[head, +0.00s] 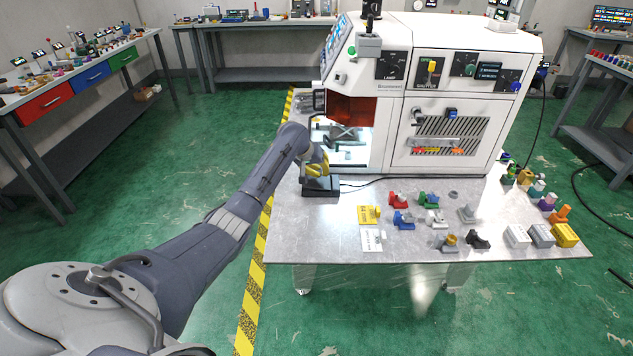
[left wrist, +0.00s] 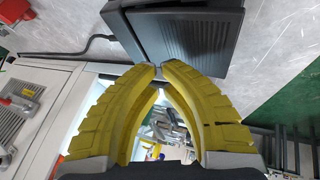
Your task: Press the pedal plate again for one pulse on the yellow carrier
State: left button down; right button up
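The black pedal (head: 321,188) sits on the left edge of the steel bench, in front of the machine's opening. Its dark ribbed plate (left wrist: 195,42) fills the upper middle of the left wrist view. My left gripper (head: 318,166) has yellow fingers and is at the pedal. In the left wrist view its fingertips (left wrist: 159,70) are brought together, with nothing between them, at the plate's edge. I cannot tell whether they touch the plate. A yellow labelled piece (head: 368,214) lies on the bench; I cannot tell whether it is the yellow carrier. My right gripper is out of view.
The white machine (head: 450,90) stands behind the pedal, its lit chamber (head: 345,148) holding a metal fixture. A black cable (head: 372,181) runs from the pedal along the machine. Small coloured parts, including a red one (head: 398,199), and blocks (head: 565,235) occupy the bench's middle and right.

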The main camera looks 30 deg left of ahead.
aim_at(322, 179)
pick_arm(q)
jog(key=shift+s+f, duration=0.15)
jog(key=shift+f, duration=1.1)
dwell(1.2)
jog(key=shift+r, duration=1.2)
jog(key=shift+w+d+r, duration=0.15)
jog(key=shift+r, duration=1.1)
jog(key=shift+w+d+r, duration=0.1)
jog(key=shift+w+r, duration=0.05)
jog(key=shift+r, duration=1.1)
